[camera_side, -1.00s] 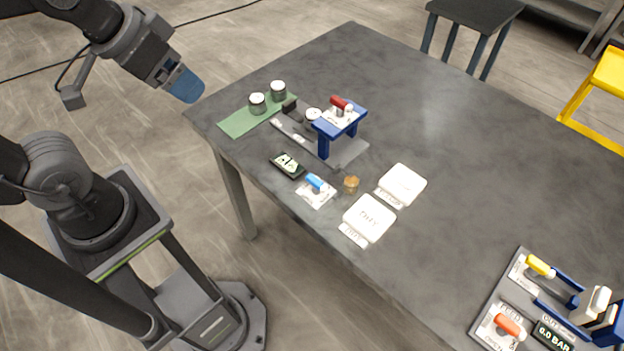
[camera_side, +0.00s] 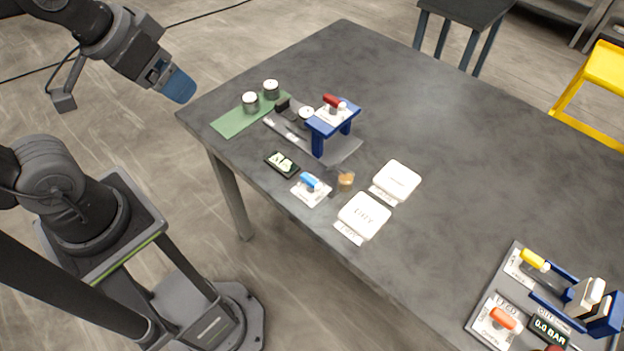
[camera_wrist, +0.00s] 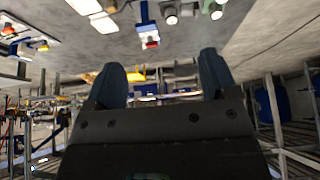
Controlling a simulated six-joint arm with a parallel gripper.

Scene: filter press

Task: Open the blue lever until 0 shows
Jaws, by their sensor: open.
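The blue lever (camera_side: 310,180) sits on a small white plate (camera_side: 318,196) near the table's front-left edge. A small black display (camera_side: 282,164) lies just left of it; its digits are too small to read with certainty. My gripper (camera_side: 178,86) is in the air off the table's left corner, well apart from the lever. In the wrist view my gripper's two fingers (camera_wrist: 162,80) are spread with nothing between them.
A blue press stand (camera_side: 333,120) with a red lever is behind the blue lever. A green mat (camera_side: 232,124) holds two cans. Two white pads (camera_side: 364,216) lie to the right. A panel with yellow and orange levers (camera_side: 484,310) is at lower right.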

